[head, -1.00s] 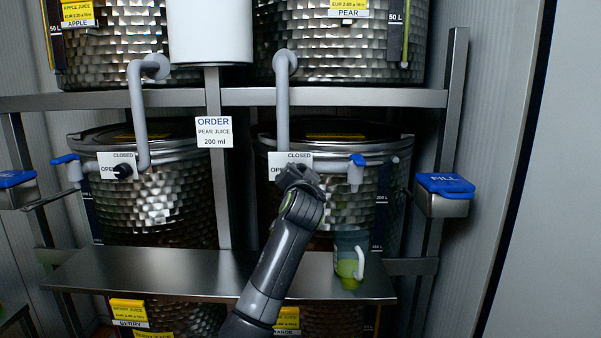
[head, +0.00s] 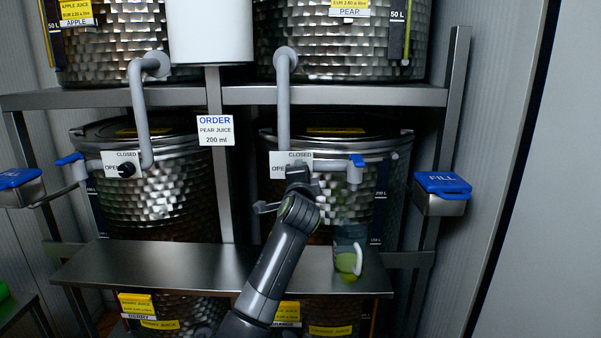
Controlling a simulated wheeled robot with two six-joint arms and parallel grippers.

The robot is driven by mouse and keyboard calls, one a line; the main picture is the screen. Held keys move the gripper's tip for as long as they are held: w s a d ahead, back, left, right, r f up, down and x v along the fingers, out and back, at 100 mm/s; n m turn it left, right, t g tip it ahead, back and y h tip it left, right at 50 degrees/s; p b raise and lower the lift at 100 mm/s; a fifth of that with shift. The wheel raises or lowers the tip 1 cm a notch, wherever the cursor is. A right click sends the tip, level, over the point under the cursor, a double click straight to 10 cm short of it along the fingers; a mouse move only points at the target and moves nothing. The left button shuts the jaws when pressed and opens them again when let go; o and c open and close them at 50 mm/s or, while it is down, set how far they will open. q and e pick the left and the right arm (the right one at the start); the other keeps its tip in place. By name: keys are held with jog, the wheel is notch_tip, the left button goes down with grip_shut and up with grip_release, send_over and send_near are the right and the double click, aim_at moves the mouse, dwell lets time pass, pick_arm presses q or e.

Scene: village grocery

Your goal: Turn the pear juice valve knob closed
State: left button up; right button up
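The pear juice valve has a white plate (head: 278,166) marked CLOSED at the top and OPEN at the left, at the foot of a grey pipe (head: 283,110) in the head view. A clear jug (head: 346,262) with green juice stands on the steel shelf (head: 150,266), below a blue-topped spout (head: 356,170). My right gripper is not in view.
The apple valve's black knob (head: 126,170) is at the left. An order sign (head: 215,130) reads pear juice 200 ml. A blue FILL box (head: 442,192) is at the right. The jug stands close to the right of my arm.

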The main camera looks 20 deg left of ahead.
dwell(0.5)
pick_arm(q)
jog(key=o, duration=1)
jog(key=b+v, duration=0.3)
jog(key=v, duration=0.5)
jog(key=b+v, duration=0.3)
jog(key=v, duration=0.6)
jog(key=shift+s+d+f+b, duration=0.15)
jog(key=shift+s+f+b, duration=0.1)
jog(key=shift+b, duration=0.15)
